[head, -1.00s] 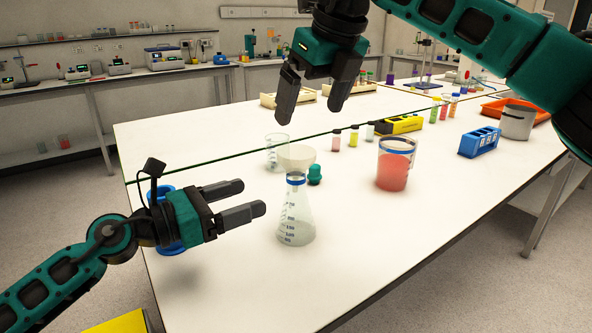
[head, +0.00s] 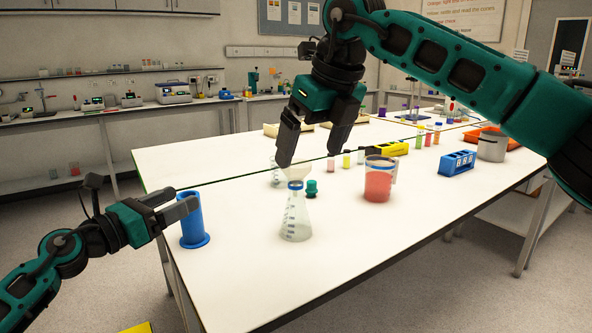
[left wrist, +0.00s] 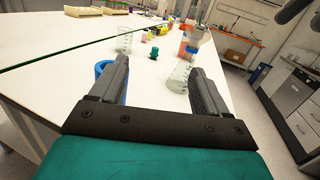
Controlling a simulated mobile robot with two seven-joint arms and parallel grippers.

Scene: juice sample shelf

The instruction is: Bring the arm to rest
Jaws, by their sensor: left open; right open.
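My left gripper (head: 181,204) is open and empty at the left edge of the white table, in front of a blue cylindrical holder (head: 192,222). In the left wrist view its two fingers (left wrist: 156,85) stand apart with nothing between them. My right gripper (head: 314,140) is open above the table, pointing down. It is over or near a conical flask (head: 296,217) with clear contents and a blue band at its neck.
A beaker of red liquid (head: 378,184) and a teal stopper (head: 312,188) stand near the flask. Behind are a yellow rack (head: 394,149), a blue rack (head: 457,161) and a grey pot (head: 492,147). The table's front right (head: 270,285) is bare.

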